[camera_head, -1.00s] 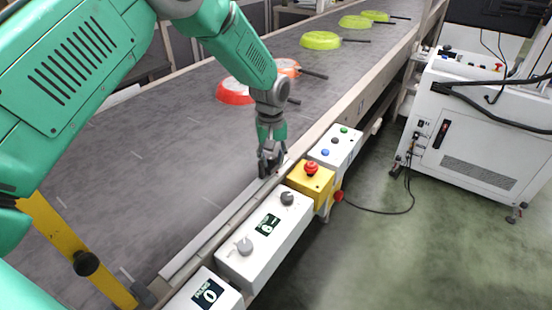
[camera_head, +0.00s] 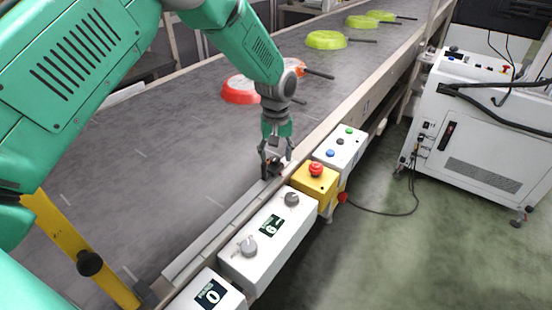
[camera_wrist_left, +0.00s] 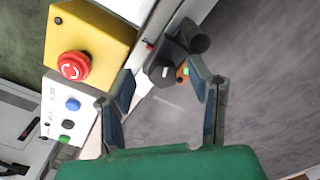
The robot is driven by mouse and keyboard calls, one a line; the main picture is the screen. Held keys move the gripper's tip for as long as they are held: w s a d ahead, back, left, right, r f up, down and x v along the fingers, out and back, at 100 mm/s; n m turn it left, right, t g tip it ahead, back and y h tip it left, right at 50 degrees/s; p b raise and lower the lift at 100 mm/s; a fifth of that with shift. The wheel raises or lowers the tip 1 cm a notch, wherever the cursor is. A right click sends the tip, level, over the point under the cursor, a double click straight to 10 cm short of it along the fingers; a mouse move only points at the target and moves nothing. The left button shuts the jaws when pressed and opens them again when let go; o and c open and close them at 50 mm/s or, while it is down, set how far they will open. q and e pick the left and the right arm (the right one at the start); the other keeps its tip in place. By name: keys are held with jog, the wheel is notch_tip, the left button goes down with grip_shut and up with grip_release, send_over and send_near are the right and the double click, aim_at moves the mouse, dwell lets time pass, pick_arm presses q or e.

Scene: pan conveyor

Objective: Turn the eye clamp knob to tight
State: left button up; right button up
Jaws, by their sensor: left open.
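My left gripper (camera_head: 275,168) is open at the conveyor's near rail, beside the yellow emergency-stop box. In the left wrist view the fingers of my left gripper (camera_wrist_left: 160,76) stand apart. A dark grey knob with a white mark (camera_wrist_left: 164,73), which looks like the eye clamp knob, shows between the fingertips with a gap on each side. A black cylinder (camera_wrist_left: 198,40), probably the sensor eye, sits just beside it, and a small orange part with a green light (camera_wrist_left: 184,72) is below. In the head view the fingers mostly hide the knob. My right gripper is not in view.
The yellow box (camera_head: 316,182) with a red stop button (camera_head: 316,169) is close beside my gripper. A white box with grey knobs (camera_head: 268,236) and a button box (camera_head: 340,146) line the rail. Red and green pans lie on the belt (camera_head: 150,175).

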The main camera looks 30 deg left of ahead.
aim_at(275, 160)
pick_arm(q)
notch_tip(275, 160, up, 11)
jog(key=shift+f, duration=0.2)
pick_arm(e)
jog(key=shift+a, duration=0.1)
pick_arm(q)
jog(key=shift+a, duration=0.15)
